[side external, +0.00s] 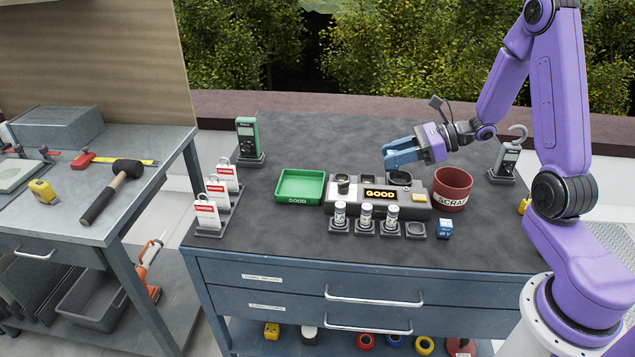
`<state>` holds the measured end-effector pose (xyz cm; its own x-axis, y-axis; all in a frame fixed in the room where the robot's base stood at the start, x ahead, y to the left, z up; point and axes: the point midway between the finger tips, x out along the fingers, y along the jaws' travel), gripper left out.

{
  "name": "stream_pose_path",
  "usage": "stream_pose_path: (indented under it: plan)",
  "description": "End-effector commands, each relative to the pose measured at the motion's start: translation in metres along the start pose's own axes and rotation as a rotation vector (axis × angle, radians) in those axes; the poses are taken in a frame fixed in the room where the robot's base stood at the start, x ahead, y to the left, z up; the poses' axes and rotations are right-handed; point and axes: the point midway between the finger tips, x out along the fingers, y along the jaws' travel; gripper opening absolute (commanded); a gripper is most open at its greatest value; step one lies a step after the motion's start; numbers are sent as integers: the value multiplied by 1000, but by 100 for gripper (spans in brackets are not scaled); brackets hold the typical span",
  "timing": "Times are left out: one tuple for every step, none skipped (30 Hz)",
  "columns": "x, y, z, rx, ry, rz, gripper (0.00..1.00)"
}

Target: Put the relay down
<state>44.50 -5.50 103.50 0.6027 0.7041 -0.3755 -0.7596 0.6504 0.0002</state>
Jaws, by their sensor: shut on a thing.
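My gripper (392,156), with blue fingers, is shut and held in the air above the back right part of the grey tester (415,208). The relay between its fingers is hidden or too small to make out. The tester's display reads GOOD. A dark cylinder stands on the tester's left part, and a dark round part (399,178) lies below my gripper. The green tray (299,173) labelled GOOD is empty, left of the tester. The red bin (453,180) labelled SCRAP stands to its right; its inside is mostly hidden.
White-topped cylinders (366,214) stand in grey holders before the tester; the rightmost holder (415,231) is empty. A small blue box (445,229) stands beside it.

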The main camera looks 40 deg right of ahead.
Motion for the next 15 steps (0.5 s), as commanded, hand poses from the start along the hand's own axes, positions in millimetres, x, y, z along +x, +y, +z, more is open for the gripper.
stream_pose_path:
  plan:
    - [16, -1, 6, -19, -3, 42, 1]
    - [26, -2, 9, -29, -4, 65, 1]
    - [38, -2, 14, -43, -4, 97, 1]
    - [46, -2, 17, -50, -4, 119, 1]
    - [55, -1, 20, -60, -4, 141, 1]
    - [66, -1, 24, -71, -3, 169, 1]
    - [74, 0, 27, -79, -2, 189, 1]
    - [81, 1, 29, -87, -1, 208, 1]
    - [89, 2, 32, -94, 0, 228, 1]
    - [95, 3, 34, -101, 1, 243, 1]
    - [100, 4, 36, -106, 2, 255, 1]
    - [105, 5, 38, -110, 4, 268, 1]
    - [109, 6, 39, -114, 5, 276, 1]
    - [112, 6, 40, -117, 5, 284, 1]
    - [115, 6, 41, -120, 6, 290, 1]
